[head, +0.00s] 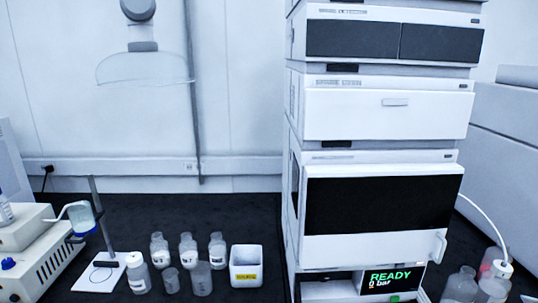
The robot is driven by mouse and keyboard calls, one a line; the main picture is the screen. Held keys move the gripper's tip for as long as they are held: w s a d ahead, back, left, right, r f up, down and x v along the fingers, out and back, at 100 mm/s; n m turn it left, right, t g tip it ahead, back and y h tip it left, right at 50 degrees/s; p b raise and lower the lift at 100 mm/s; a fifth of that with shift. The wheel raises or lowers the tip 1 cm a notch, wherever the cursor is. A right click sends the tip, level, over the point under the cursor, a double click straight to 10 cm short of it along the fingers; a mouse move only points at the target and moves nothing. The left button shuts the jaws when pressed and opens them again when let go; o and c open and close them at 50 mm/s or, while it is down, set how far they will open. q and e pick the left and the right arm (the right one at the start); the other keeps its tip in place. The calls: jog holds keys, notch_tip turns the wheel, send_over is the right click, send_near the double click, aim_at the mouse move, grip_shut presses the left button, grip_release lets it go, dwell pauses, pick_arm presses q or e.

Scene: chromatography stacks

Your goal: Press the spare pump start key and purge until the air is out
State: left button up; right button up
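A tall white chromatography stack (384,249) stands right of centre on the dark bench. At its foot, the lowest module has a dark display (393,279) reading READY and 0 bar in green. A small green spot (395,299) shows just under the display at the bottom edge; I cannot tell whether it is a key. The rest of this module is cut off by the frame. No air or liquid line inside it is visible. Neither of my grippers is in view.
Several bottles and beakers (188,250) and a white bin (246,265) stand left of the stack. A stand (98,277) and a beige instrument (27,230) are further left. Bottles (462,284) with a white tube stand at the right.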

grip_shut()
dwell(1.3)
